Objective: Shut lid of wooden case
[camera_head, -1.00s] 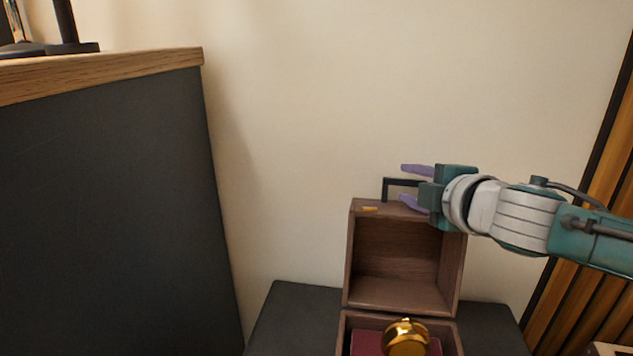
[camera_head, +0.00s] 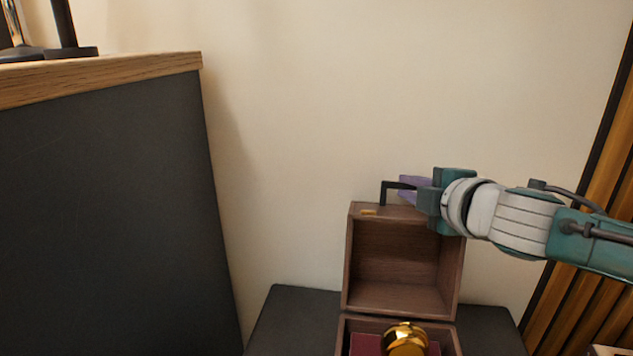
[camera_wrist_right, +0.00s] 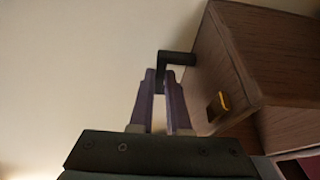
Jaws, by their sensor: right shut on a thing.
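The wooden case's lid (camera_head: 355,262) stands open and upright, its hollow inside facing me. The case's lower box (camera_head: 343,337) is below it, partly cut off by the bottom of the head view. A black handle (camera_head: 386,186) rises from the lid's top edge, and a small brass latch (camera_head: 368,212) is near it. In the right wrist view the handle (camera_wrist_right: 177,58) runs between the purple fingers of my right gripper (camera_wrist_right: 160,90), which are shut on it. The right gripper (camera_head: 415,188) also shows in the head view, coming from the right. My left gripper is not in view.
A gold round object (camera_head: 405,340) and a dark red block (camera_head: 366,345) are in the lower box. The case stands on a dark surface (camera_head: 288,315) against a pale wall. A large dark cabinet (camera_head: 100,200) with a wooden top fills the left.

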